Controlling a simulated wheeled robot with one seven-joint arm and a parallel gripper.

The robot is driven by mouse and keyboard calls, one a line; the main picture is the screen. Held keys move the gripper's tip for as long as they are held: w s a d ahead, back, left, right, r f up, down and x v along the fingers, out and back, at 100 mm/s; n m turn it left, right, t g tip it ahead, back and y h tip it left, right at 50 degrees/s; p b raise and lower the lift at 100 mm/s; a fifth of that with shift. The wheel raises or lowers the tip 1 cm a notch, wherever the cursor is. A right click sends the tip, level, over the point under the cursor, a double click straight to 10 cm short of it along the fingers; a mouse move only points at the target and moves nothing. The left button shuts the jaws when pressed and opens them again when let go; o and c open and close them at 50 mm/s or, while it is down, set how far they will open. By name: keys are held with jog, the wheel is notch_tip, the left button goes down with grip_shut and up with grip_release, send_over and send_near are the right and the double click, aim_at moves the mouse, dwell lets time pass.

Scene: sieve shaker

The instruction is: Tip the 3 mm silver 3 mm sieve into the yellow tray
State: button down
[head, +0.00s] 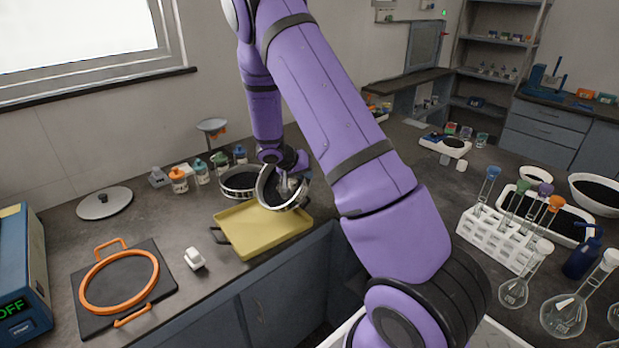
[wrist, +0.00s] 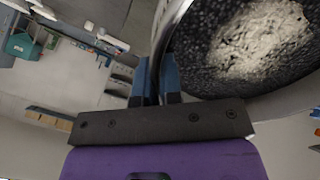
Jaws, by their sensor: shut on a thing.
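The silver sieve (head: 270,197) is tilted on edge above the yellow tray (head: 245,244), at the tray's far right part. My gripper (head: 289,179) is shut on the sieve's rim. In the wrist view my gripper (wrist: 157,76) has its two blue fingers pinching the silver rim, and the sieve (wrist: 178,22) fills the upper right. Inside it I see a dark speckled surface with a pale patch, lit or powdery; I cannot tell which. The bare tray surface in the head view looks empty, and its far right part is partly hidden by the sieve.
A second round sieve (head: 238,183) stands just behind the tray. Several small bottles (head: 201,172) line the wall. An orange ring (head: 119,281) on a black plate and a small white object (head: 194,258) lie to the left. A test tube rack (head: 497,236) stands at the right.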

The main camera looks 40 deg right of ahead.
jog(key=shift+a+r+h, duration=0.75)
jog(key=shift+a+h, duration=0.15)
jog(key=a+r+h, duration=0.1)
jog(key=a+h, duration=1)
jog(key=a, duration=0.4)
jog(key=shift+w+r, duration=0.15)
jog(key=shift+w, duration=0.1)
jog(key=shift+d, duration=0.1)
dwell(0.5)
jog(key=shift+d+r+y, duration=0.2)
jog(key=shift+d+y, duration=0.4)
jog(key=shift+d, duration=0.3)
jog(key=shift+d+r+y, duration=0.2)
jog(key=shift+d+y, duration=0.4)
jog(key=shift+d, duration=0.35)
jog(key=shift+d+r+y, duration=0.2)
jog(key=shift+d+y, duration=0.4)
jog(key=shift+d, duration=0.3)
